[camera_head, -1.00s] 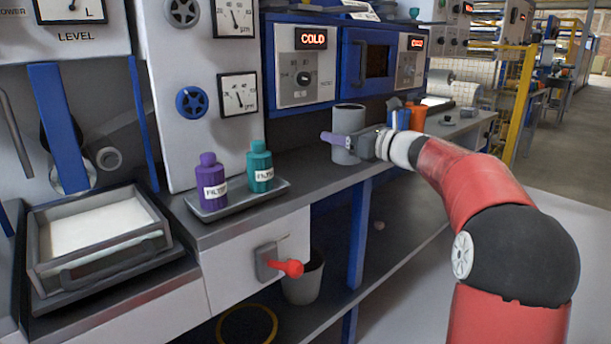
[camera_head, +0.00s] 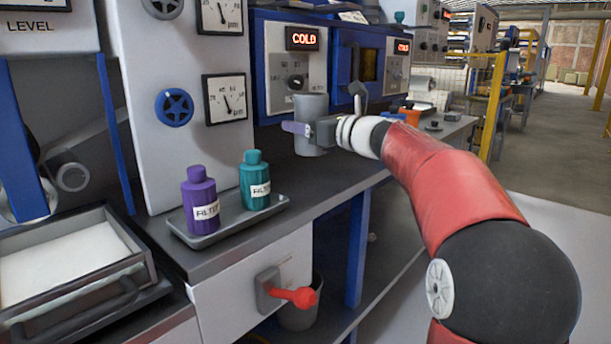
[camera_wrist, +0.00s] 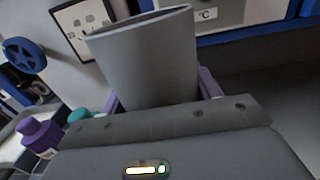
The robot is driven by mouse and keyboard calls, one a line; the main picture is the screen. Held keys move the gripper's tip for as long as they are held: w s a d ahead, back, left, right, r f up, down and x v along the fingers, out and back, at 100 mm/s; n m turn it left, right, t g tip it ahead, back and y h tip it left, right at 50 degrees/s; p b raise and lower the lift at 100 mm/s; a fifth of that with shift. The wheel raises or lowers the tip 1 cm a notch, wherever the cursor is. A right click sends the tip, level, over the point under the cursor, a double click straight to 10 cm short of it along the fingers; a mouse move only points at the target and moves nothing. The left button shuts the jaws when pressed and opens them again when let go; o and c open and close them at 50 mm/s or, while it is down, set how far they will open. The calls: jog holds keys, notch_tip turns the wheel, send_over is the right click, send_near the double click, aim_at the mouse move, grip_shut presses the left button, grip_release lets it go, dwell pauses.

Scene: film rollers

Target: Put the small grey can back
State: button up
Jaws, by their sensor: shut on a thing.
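The small grey can (camera_head: 311,108) is a plain, open-topped cylinder in front of the panel with the COLD sign. My gripper (camera_head: 305,130) reaches it from the right, with its purple fingers around the can's side. In the wrist view the can (camera_wrist: 150,60) stands tilted in the picture between the purple fingers of my gripper (camera_wrist: 160,95), which is shut on it. The can's lower part is hidden there by the gripper body. I cannot tell whether its base touches the grey counter (camera_head: 290,185).
A grey tray (camera_head: 262,215) holds a purple bottle (camera_head: 201,205) and a teal bottle (camera_head: 255,182) left of the can. A red-handled valve (camera_head: 295,297) sticks out below the counter. An orange container (camera_head: 409,115) stands behind my arm. The counter between tray and can is clear.

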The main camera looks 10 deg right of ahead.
notch_tip(320, 180, down, 9)
jog(key=shift+f+b, duration=0.15)
jog(key=shift+b, duration=0.75)
jog(key=shift+f, duration=0.15)
jog(key=o, duration=1.3)
jog(key=shift+r, duration=0.2)
jog(key=v, duration=1.2)
jog(key=shift+f+b, duration=0.1)
jog(key=shift+b, duration=0.3)
jog(key=shift+s, duration=0.1)
